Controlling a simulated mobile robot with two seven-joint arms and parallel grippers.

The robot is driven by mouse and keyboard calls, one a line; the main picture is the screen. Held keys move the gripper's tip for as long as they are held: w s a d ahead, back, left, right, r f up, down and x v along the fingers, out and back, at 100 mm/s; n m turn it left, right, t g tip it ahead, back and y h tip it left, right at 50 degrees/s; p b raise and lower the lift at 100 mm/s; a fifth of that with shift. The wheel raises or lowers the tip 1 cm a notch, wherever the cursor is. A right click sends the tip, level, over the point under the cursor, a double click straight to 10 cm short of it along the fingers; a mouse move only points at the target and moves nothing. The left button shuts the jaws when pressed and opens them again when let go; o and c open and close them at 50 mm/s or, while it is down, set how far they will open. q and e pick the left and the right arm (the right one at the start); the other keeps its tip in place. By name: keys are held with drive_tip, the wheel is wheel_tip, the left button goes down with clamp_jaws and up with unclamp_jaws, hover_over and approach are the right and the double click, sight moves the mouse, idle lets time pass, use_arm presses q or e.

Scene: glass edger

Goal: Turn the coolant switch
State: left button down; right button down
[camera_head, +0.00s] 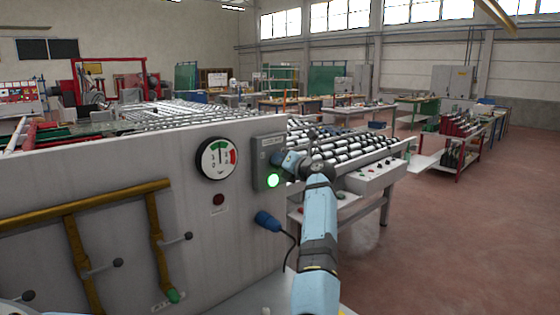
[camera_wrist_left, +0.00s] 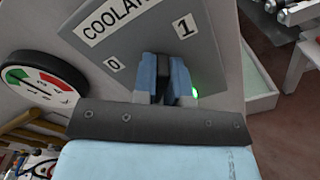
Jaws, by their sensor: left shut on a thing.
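The coolant switch box (camera_head: 266,149) is a grey box on the right end of the pale machine panel. In the left wrist view its face (camera_wrist_left: 212,62) carries a COOLANT label, cut off by the frame, with marks 0 and 1. My left gripper (camera_head: 284,160) is at the front of the box. In the left wrist view its blue fingers (camera_wrist_left: 164,78) are shut on the dark switch knob between them. The fingers hide most of the knob, so I cannot tell which mark it points to. A green lamp (camera_head: 272,181) on the box is lit. My right gripper is not in view.
A round gauge (camera_head: 217,159) with green and red zones is left of the box. A blue plug (camera_head: 267,221) with a cable is below it. Yellow pipes (camera_head: 110,203) with levers run along the panel. A roller table (camera_head: 345,147) stands behind my left arm. Open floor lies right.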

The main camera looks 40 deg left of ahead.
use_arm(q)
drive_tip(key=c, duration=1.2)
unclamp_jaws()
drive_tip(key=shift+o, duration=0.2)
drive_tip(key=s+d+b, duration=0.1)
drive_tip(key=d+b, duration=0.2)
drive_tip(key=d, duration=1)
drive_tip(key=shift+d, duration=0.4)
drive_tip(key=shift+s, duration=0.1)
